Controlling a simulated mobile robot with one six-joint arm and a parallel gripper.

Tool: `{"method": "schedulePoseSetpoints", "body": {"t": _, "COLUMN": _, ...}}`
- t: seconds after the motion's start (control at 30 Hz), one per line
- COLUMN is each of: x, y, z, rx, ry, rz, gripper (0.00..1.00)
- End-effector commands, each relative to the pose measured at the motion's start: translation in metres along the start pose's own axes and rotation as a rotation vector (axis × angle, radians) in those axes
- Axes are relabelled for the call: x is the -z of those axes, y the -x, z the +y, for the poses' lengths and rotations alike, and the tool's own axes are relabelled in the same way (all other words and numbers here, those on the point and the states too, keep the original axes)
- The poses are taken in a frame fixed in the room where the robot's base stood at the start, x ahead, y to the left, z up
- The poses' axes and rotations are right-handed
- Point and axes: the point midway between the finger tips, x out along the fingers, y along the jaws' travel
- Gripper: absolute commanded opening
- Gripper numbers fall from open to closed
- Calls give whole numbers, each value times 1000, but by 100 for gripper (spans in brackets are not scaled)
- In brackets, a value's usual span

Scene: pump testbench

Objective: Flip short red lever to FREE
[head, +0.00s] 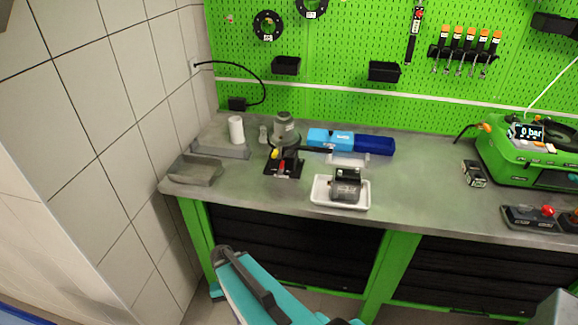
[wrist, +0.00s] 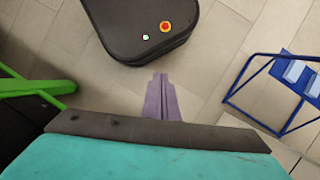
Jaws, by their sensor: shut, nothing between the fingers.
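A small red lever (head: 282,166) shows in the head view at the front of a dark clamping fixture (head: 284,173) on the left part of the bench. A grey pump-like part (head: 285,128) stands upright on the fixture. The lever is too small to tell which position it points to. My gripper (wrist: 160,80) shows in the wrist view with its purple fingers together and empty, over the tiled floor. It is away from the fixture, and no lever shows in the wrist view.
A tiled wall bounds the left. A blue frame (wrist: 262,121) stands on the floor.

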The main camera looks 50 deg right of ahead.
Motion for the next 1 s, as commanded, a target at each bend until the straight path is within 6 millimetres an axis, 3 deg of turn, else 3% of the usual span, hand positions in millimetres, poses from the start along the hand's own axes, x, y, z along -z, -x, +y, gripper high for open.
{"method": "schedulePoseSetpoints", "body": {"t": 0.03, "x": -10, "y": -18, "z": -3, "rx": -22, "ry": 57, "rz": -9, "gripper": 0}}
{"method": "schedulePoseSetpoints", "body": {"t": 0.3, "x": -54, "y": -94, "z": -10, "rx": -120, "ry": 368, "rz": -39, "gripper": 0}}
{"method": "schedulePoseSetpoints", "body": {"t": 0.5, "x": -79, "y": -131, "z": -7, "rx": -173, "ry": 539, "rz": -62, "gripper": 0}}
{"method": "schedulePoseSetpoints", "body": {"t": 0.67, "x": -87, "y": -142, "z": -6, "rx": -192, "ry": 600, "rz": -68, "gripper": 0}}
{"method": "schedulePoseSetpoints", "body": {"t": 1.0, "x": -87, "y": -143, "z": -6, "rx": -193, "ry": 606, "rz": -69, "gripper": 0}}
